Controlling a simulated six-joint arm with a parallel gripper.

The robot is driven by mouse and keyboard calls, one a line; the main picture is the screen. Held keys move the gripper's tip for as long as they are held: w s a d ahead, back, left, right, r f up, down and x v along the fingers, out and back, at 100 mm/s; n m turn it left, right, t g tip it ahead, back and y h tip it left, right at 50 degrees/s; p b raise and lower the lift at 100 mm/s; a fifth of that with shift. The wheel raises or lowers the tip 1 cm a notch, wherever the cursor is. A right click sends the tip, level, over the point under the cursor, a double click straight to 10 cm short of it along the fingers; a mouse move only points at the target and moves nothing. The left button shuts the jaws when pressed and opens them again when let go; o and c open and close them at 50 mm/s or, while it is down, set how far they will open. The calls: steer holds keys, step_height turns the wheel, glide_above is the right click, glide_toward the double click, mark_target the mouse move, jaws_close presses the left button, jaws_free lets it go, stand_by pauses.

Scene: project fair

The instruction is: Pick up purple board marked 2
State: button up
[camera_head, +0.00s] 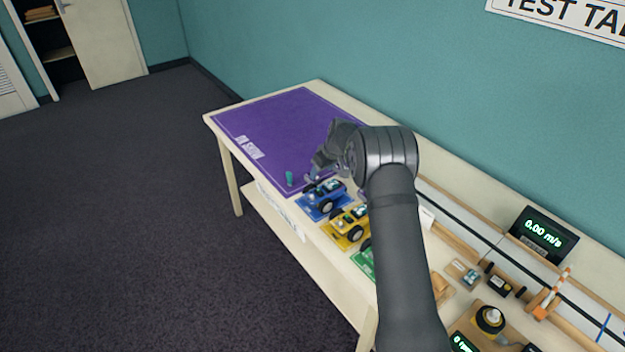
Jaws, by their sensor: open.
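I cannot make out a purple board marked 2 in this view; my arm hides part of the table. My gripper (312,178) is open, low over the front edge of a large purple mat (270,125) with white lettering. It is just behind the car on the blue mat. I see nothing clearly between its fingers, which are small and dark here.
A small teal object (290,178) stands on the purple mat, left of my gripper. A blue car (327,195) and a yellow car (350,222) sit nearby. A speed display (543,235) stands right. Most of the purple mat is clear.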

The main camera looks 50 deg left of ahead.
mark_target(317, 179)
steer(key=shift+a+x, duration=0.2)
steer(key=shift+x, duration=1.35)
steer(key=shift+a+x, duration=0.15)
steer(key=shift+x, duration=1.35)
steer(key=shift+s+r, duration=0.1)
steer(key=shift+r, duration=0.05)
steer(key=c, duration=1.1)
steer(key=shift+r, duration=0.15)
